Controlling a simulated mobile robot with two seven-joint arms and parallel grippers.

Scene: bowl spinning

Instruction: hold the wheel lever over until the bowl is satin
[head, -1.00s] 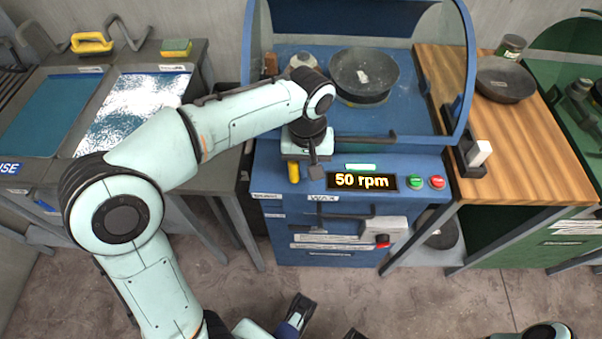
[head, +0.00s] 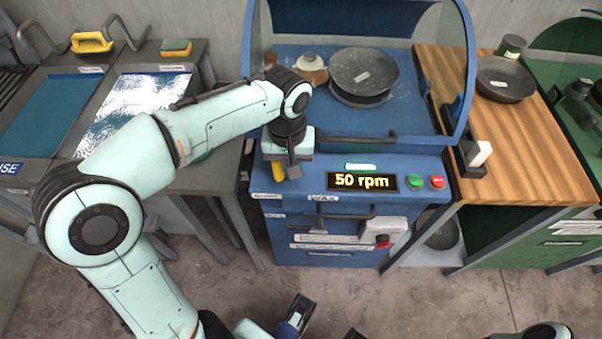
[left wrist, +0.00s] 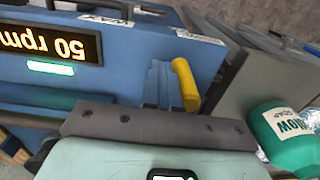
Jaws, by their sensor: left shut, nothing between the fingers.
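The grey bowl (head: 362,68) sits inside the blue machine's hood and looks dull, with a pale mark on it. The yellow-handled lever (head: 279,172) is on the machine's front left. It also shows in the left wrist view (left wrist: 185,85). My left gripper (head: 293,166) points down just right of the handle in the head view. It is shut and empty, close against the lever; contact is hard to confirm. The display (head: 362,181) reads 50 rpm. Dark finger-like parts, perhaps of my right gripper (head: 325,320), show at the bottom edge.
Green (head: 414,182) and red (head: 437,182) buttons sit right of the display. A lower lever with a red knob (head: 382,241) is below. A wooden table (head: 540,130) with another bowl (head: 505,78) stands right. A green soap bottle (left wrist: 290,140) shows in the left wrist view.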

